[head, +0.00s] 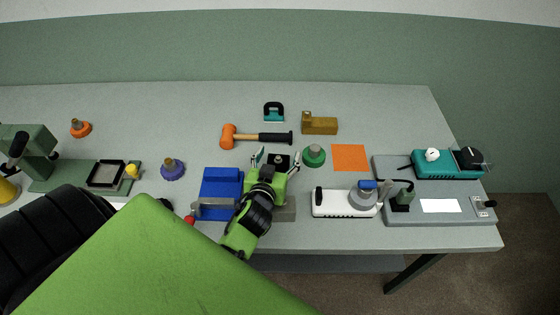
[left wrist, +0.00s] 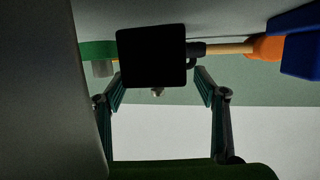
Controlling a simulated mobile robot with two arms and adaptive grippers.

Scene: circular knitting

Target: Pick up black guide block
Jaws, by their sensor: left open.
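The black guide block (head: 279,163) is a small dark square piece with a light knob in its middle, at the centre of the table. My left gripper (head: 277,158) is open, its fingertips on either side of the block. In the left wrist view the block (left wrist: 152,56) shows as a dark square ahead of the open left gripper (left wrist: 158,82), between the fingers in the picture. Whether the fingers touch it cannot be told. My right gripper is not in view.
A hammer (head: 255,137) lies just behind.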

